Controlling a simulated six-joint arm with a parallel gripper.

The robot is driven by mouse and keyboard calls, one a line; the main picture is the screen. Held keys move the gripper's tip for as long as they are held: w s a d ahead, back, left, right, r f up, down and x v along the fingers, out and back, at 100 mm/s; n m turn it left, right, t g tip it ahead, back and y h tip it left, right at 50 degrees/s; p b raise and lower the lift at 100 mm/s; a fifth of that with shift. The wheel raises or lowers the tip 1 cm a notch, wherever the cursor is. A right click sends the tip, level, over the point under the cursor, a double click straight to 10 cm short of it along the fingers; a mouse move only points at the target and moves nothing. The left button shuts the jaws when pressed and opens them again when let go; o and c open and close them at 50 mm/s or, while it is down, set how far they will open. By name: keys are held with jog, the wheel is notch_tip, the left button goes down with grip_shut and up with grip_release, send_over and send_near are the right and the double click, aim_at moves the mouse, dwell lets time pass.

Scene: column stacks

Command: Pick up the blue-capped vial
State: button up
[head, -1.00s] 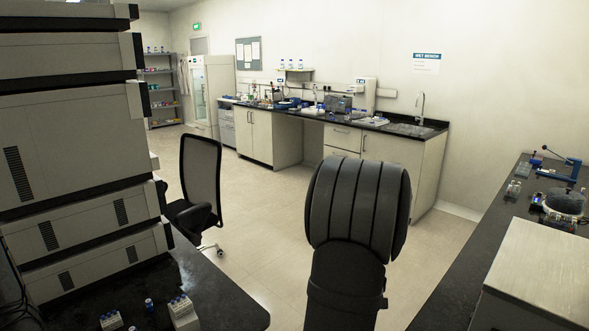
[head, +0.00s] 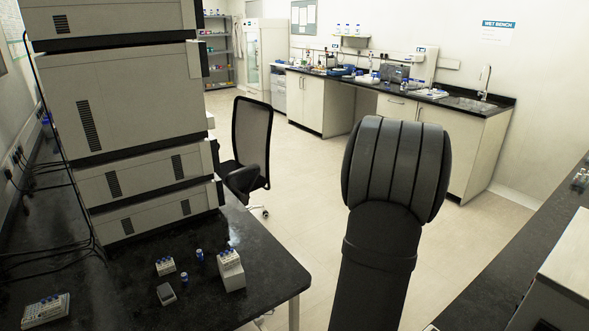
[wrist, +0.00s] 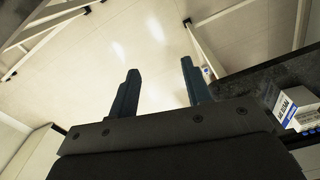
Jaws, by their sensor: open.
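Two loose blue-capped vials stand upright on the black bench (head: 265,277) at the lower left of the head view. One vial (head: 184,280) is nearer, and the other vial (head: 199,256) is just behind it to the right. I cannot tell which one the task names. My gripper (wrist: 160,90) shows in the wrist view, open, with nothing between its fingers. It points over pale floor, with a dark bench edge to its right. The gripper is not seen in the head view, and no loose vial is clear in the wrist view.
A small grey device (head: 166,294) and another vial tray (head: 46,311) are nearby. The tall column stack (head: 145,110) stands behind. A chair (head: 250,150) is beyond. A labelled white box (wrist: 297,105) shows in the wrist view.

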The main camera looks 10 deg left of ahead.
jog(key=w+a+r+n, duration=0.1)
jog(key=w+a+n, duration=0.45)
jog(key=a, duration=0.85)
notch_tip(320, 180, up, 3)
jog(key=n, duration=0.8)
send_over(184, 274)
jog(key=f, duration=1.1)
jog(key=shift+s+d+f, duration=0.2)
jog(key=shift+d+f, duration=0.1)
jog(key=shift+f, duration=0.05)
jog(key=shift+w+a+f, duration=0.1)
jog(key=shift+a+f, duration=0.05)
jog(key=shift+f, duration=1.2)
jog(key=shift+a+f, duration=0.15)
jog(key=shift+f, duration=1.15)
grip_shut()
